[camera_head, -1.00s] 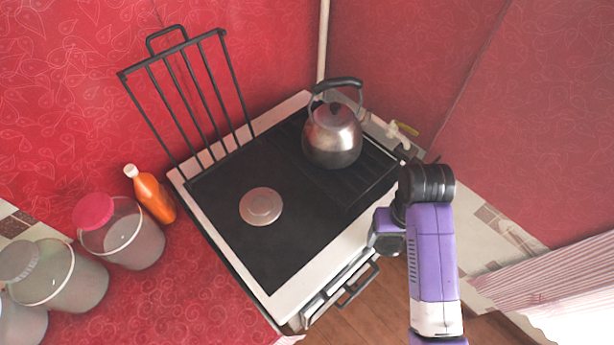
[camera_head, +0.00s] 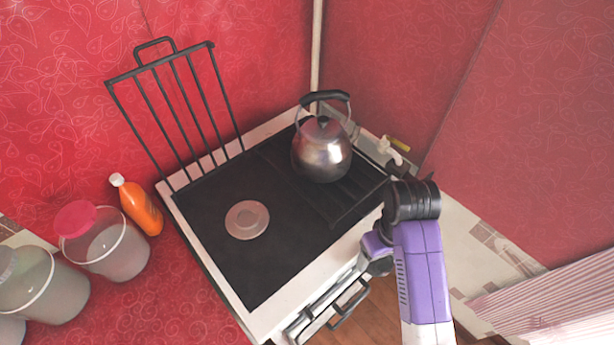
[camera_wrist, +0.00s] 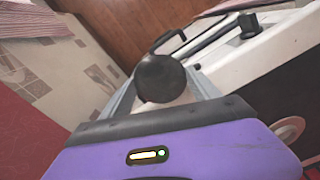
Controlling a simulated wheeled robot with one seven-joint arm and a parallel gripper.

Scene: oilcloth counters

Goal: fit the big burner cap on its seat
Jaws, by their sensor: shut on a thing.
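The burner seat (camera_head: 247,219) is a pale metal disc on the black left half of the stove top. Part of it shows at the right edge of the wrist view (camera_wrist: 288,131). A dark round disc, which looks like the big burner cap (camera_wrist: 160,77), sits between the fingers of my gripper (camera_wrist: 163,92). My gripper is shut on it. In the head view my arm hides the fingers and the cap. My gripper is out beyond the stove's front right, well away from the seat.
A steel kettle (camera_head: 322,150) stands on the right half of the stove (camera_head: 262,318). A black grate (camera_head: 180,105) is raised upright at the back left. The area around the seat is clear.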

